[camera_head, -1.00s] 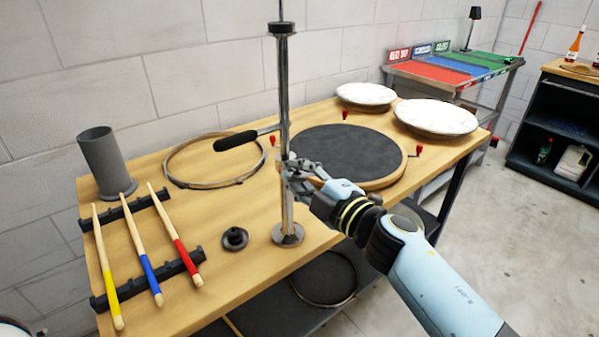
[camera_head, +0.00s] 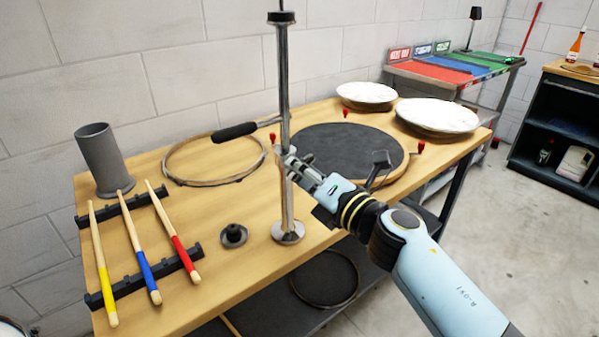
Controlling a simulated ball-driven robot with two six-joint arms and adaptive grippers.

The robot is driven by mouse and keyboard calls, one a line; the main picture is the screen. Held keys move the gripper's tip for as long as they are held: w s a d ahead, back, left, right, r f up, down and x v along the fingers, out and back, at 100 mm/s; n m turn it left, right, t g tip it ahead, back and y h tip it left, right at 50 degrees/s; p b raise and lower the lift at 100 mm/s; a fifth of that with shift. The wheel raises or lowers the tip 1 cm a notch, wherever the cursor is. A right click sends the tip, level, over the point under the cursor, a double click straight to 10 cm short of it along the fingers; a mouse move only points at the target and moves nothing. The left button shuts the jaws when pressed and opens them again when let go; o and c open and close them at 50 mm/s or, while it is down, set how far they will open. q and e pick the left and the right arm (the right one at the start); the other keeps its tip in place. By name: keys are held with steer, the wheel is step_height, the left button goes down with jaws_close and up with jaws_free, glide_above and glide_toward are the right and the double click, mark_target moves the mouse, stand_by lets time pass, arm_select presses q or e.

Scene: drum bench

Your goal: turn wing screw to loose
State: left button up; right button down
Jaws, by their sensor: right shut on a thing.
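A chrome stand (camera_head: 284,85) rises upright from a round base (camera_head: 288,232) on the bench. A bar with a black grip (camera_head: 235,132) sticks out to the left from its post. My left gripper is not in view.
A drum pad (camera_head: 345,150) with red-knobbed clamps lies close behind my right gripper. A hoop (camera_head: 190,180), a grey cup (camera_head: 103,160), a black rack (camera_head: 128,285) with three drumsticks and a small black knob (camera_head: 233,236) are to the left. White drums (camera_head: 438,115) stand at the back right.

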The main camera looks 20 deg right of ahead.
steer(key=n, duration=0.1)
steer(key=n+b, duration=0.1)
steer(key=n, duration=0.2)
steer(key=shift+f+n, duration=0.25)
steer(key=shift+n, duration=0.15)
stand_by(0.4)
steer(key=c, duration=1.4)
jaws_free()
steer(key=shift+r, duration=0.1)
steer(key=v, duration=1.2)
steer(key=shift+b, duration=0.3)
